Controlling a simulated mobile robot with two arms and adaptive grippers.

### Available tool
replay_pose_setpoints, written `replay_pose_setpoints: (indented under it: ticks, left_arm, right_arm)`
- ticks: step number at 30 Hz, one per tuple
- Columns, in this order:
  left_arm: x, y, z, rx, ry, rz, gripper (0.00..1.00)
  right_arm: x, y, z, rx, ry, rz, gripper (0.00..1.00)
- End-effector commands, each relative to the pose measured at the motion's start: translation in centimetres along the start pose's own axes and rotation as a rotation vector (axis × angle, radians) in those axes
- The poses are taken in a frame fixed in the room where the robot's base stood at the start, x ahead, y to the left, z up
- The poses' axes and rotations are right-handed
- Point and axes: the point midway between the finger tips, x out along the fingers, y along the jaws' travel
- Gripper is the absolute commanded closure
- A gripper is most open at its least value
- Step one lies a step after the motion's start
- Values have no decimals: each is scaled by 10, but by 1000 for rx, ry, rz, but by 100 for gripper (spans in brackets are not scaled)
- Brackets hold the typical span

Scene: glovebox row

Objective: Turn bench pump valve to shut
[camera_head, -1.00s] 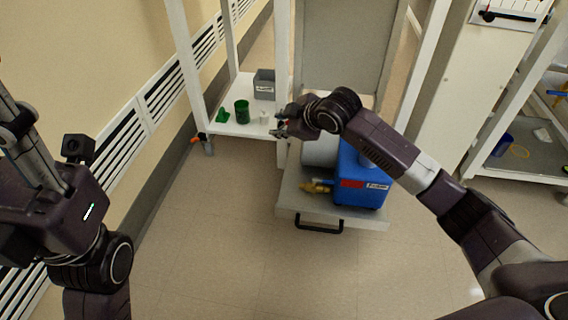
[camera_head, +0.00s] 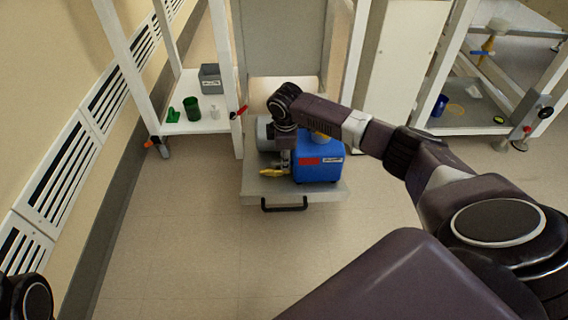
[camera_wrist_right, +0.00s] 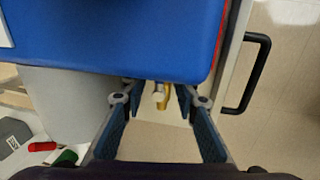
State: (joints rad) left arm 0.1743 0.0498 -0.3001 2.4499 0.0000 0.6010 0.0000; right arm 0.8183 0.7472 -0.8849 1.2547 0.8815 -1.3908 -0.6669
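The bench pump (camera_head: 318,163) is a blue box with red and white labels and a grey motor cylinder (camera_head: 265,133) at its left. Its yellow valve handle (camera_head: 271,173) shows at the front left of the pump. My right gripper (camera_head: 285,165) points down just beside the handle, its fingers partly hidden by the wrist. In the right wrist view, the two blue-padded fingers (camera_wrist_right: 160,103) are apart, with the brass-yellow valve (camera_wrist_right: 164,97) between and beyond their tips. Contact cannot be told. My left gripper is out of view; only part of my left arm shows at bottom left.
The pump sits on a grey platform (camera_head: 330,191) with a black handle (camera_head: 284,207) at its front. A white rack shelf (camera_head: 185,127) at left holds a green cup (camera_head: 192,109) and a grey bin (camera_head: 210,79). The floor in front is clear.

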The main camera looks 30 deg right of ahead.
Motion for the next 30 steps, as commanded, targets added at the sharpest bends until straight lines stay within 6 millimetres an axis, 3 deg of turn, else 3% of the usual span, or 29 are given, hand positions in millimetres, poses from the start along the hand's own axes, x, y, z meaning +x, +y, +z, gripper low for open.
replay_pose_setpoints:
  ticks: [4,14,21,30]
  left_arm:
    - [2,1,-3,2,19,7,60]
    - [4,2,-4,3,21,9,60]
    - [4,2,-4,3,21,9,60]
    - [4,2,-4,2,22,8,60]
  right_arm:
    - [10,0,-1,-1,1,1,72]
    - [10,0,-1,-1,1,1,72]
    - [10,0,-1,0,1,1,99]
    - [10,0,-1,0,1,1,100]
